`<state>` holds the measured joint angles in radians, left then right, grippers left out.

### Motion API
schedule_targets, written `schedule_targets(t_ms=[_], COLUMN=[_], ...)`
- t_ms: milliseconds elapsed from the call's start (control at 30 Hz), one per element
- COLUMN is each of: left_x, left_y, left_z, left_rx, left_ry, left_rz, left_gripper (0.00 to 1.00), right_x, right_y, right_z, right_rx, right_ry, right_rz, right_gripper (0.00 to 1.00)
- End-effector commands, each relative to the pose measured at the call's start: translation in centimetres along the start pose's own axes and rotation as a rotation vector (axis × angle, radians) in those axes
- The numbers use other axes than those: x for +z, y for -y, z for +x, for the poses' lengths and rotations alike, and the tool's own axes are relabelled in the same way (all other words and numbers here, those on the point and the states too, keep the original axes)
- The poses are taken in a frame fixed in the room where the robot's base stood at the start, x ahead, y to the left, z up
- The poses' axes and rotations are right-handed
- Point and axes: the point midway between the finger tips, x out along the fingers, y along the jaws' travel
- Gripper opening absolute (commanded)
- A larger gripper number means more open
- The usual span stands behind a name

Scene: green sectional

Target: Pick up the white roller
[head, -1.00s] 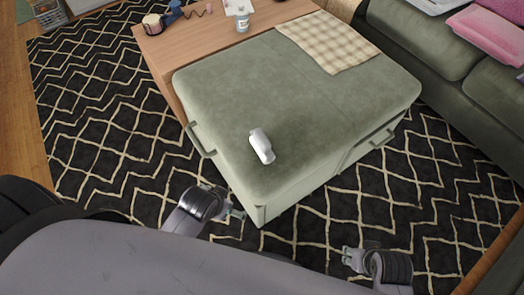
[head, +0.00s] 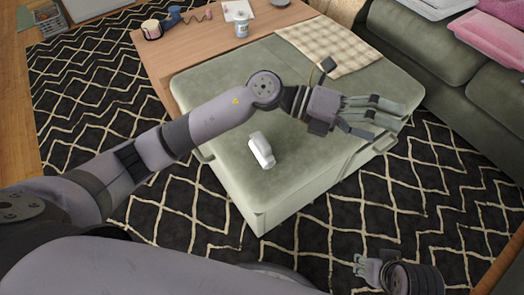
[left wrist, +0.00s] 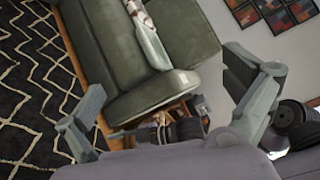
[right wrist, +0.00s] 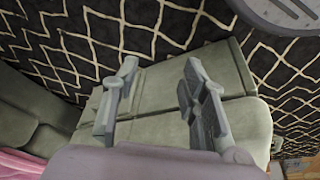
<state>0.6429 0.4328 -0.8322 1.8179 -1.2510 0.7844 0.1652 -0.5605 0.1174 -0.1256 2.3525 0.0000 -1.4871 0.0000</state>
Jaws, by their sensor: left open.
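The white roller (head: 261,150) lies on the green ottoman (head: 240,195), near its front left part, in the head view. My left arm reaches in from the left and passes above the ottoman behind the roller. My left gripper (head: 385,116) is open and empty over the ottoman's right side, well to the right of the roller. Its spread fingers also show in the left wrist view (left wrist: 168,110). My right gripper (head: 364,268) is low at the bottom right, off the ottoman and apart from the roller. In the right wrist view (right wrist: 160,85) its fingers are apart with nothing between them.
Behind is a wooden table (head: 190,42) with a white jar (head: 242,25). A green sofa (head: 425,55) with pink fabric (head: 490,38) stands at the right. A black patterned rug (head: 80,95) surrounds the ottoman.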

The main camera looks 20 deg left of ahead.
Motion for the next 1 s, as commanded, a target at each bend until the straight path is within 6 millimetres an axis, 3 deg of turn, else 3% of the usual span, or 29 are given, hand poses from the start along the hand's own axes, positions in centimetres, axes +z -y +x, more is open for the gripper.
schedule_targets(t_ms=[100, 167, 233, 400, 500, 667, 833, 1000], left_x=[-2.7, -3.0, -2.6, -0.3, 0.5, 0.2, -1.2, -2.6], left_y=[-6.0, -8.9, -11.5, -13.9, -13.9, -15.2, -18.6, -21.8], left_z=[-3.0, -6.0, -10.2, -19.5, -22.6, -24.0, -23.7, -23.4], left_rx=[0.333, 0.513, 0.718, 1.103, 1.224, 1.281, 1.279, 1.276], left_ry=[-0.315, -0.448, -0.573, -0.746, -0.788, -0.809, -0.809, -0.808], left_rz=[0.187, 0.242, 0.281, 0.287, 0.274, 0.260, 0.259, 0.260], left_gripper=[1.00, 1.00, 1.00, 1.00, 1.00, 1.00, 1.00, 1.00], right_x=[0.1, 0.1, 0.2, 0.3, 0.3, 0.4, 0.7, -3.0], right_y=[0.0, 0.0, -0.1, -0.1, -0.1, -0.1, -0.1, 0.3], right_z=[-0.5, -0.8, -1.2, -1.8, -2.0, -1.8, -1.1, -0.7], right_rx=[0.001, 0.001, 0.002, 0.003, 0.003, 0.003, 0.003, -0.004], right_ry=[-0.006, -0.009, -0.010, -0.014, -0.014, -0.015, -0.015, -0.172], right_rz=[0.000, 0.001, 0.001, 0.002, 0.002, 0.002, 0.002, -0.004], right_gripper=[0.40, 0.40, 0.40, 0.40, 0.40, 0.40, 0.40, 0.40])
